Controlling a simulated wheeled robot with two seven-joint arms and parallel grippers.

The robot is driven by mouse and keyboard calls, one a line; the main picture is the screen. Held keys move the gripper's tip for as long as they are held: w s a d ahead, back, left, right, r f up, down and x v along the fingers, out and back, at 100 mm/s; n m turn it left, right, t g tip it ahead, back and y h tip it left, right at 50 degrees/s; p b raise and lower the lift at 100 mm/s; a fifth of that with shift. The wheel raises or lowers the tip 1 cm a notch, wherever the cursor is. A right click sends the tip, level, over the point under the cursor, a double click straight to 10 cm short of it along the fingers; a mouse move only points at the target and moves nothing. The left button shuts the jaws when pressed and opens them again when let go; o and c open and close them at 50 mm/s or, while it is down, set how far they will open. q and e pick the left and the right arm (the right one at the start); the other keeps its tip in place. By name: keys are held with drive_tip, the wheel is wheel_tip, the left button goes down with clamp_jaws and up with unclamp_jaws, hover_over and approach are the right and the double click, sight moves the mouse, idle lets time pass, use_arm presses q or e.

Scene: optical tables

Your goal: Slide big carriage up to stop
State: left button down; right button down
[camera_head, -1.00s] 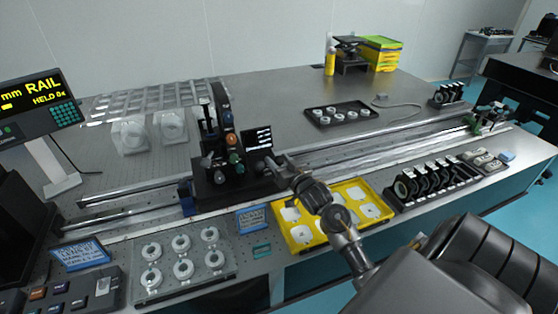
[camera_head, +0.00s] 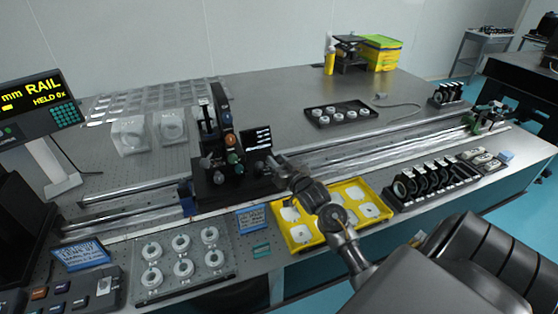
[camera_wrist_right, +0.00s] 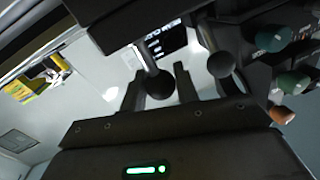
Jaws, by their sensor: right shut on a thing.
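The big carriage (camera_head: 228,188) is a black block on the rail (camera_head: 128,193), carrying a tall post with coloured knobs and a small dark screen (camera_head: 257,139). A blue block (camera_head: 187,198) sits on the rail at the carriage's left side; I cannot tell whether they touch. My right gripper (camera_head: 276,166) reaches the carriage's right side. In the right wrist view its fingers (camera_wrist_right: 160,88) are shut on a black ball knob (camera_wrist_right: 160,83). A second black ball knob (camera_wrist_right: 221,65) is beside them. My left gripper is not in view.
A yellow tray (camera_head: 299,236) with white parts and a row of black mounts (camera_head: 432,188) stand in front of the rail. A plate of white rings (camera_head: 182,266) lies front left. A RAIL display (camera_head: 38,103) stands at left. The rail right of the carriage is largely clear.

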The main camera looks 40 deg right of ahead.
drive_tip(key=shift+w+a, duration=0.1)
drive_tip(key=shift+a, duration=0.3)
drive_tip(key=shift+w+a, duration=0.1)
drive_tip(key=shift+a, duration=0.1)
drive_tip(key=c, duration=1.1)
unclamp_jaws()
drive_tip(key=s+a+b, duration=0.1)
drive_tip(key=s, duration=0.9)
drive_tip(key=shift+s+a, duration=0.2)
drive_tip(key=shift+s, duration=0.2)
drive_tip(key=shift+r, duration=0.1)
